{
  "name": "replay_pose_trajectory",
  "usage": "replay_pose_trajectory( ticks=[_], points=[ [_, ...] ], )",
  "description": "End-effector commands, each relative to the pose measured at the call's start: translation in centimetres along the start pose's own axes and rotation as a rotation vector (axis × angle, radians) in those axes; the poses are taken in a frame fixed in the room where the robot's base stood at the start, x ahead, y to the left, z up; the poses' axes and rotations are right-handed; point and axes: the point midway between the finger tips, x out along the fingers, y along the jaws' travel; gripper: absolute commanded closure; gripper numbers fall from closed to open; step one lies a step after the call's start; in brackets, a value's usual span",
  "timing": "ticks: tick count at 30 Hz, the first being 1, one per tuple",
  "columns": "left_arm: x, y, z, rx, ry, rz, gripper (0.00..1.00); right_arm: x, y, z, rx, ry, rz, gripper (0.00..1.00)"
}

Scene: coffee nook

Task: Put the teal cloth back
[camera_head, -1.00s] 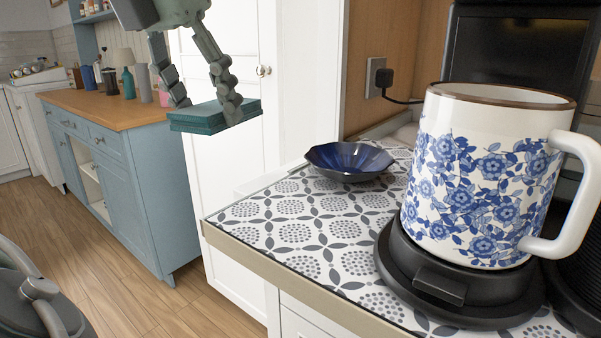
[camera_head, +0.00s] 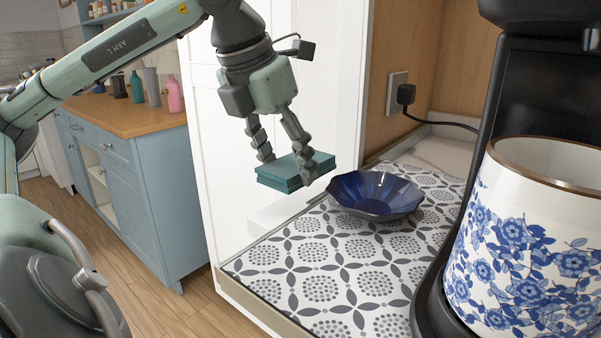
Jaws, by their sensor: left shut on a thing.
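The teal cloth (camera_head: 292,174) is a flat folded block. My left gripper (camera_head: 287,165) comes down from above and is shut on it, one finger on the near right side and one at the left. The cloth is held level in the air, near the left edge of the patterned countertop (camera_head: 318,287) and just left of the blue bowl (camera_head: 376,194). From this angle I cannot tell its exact height above the counter. My right gripper is not in view.
A white mug with blue flowers (camera_head: 530,240) stands at the right by a black coffee machine (camera_head: 500,110). A plug (camera_head: 405,94) with a cord is on the wooden back wall. The patterned counter's front left is clear. A blue cabinet (camera_head: 150,205) stands further left.

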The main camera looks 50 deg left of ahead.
Motion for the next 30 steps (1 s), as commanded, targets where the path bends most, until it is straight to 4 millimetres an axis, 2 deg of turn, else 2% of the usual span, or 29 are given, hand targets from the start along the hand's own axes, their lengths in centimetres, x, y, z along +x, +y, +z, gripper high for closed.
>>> replay_pose_trajectory(
  ticks=[4,9,17,21,24,30],
  points=[
    [1.1,-0.4,1.0,-0.002,0.006,0.003,0.72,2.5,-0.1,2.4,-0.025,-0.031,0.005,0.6],
    [2.2,-0.7,1.4,0.0,0.001,0.0,0.72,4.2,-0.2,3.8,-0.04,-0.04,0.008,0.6],
    [4.0,-0.8,0.6,0.0,0.001,-0.009,0.72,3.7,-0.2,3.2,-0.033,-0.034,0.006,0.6],
    [5.3,-0.7,0.1,-0.001,0.0,-0.003,0.72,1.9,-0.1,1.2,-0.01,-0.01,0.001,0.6],
    [5.7,-0.7,-0.1,-0.001,0.0,-0.002,0.72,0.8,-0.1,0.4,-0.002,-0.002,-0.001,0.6],
    [5.7,-0.6,-0.1,-0.001,0.0,0.001,0.72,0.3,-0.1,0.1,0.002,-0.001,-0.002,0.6]
  ],
)
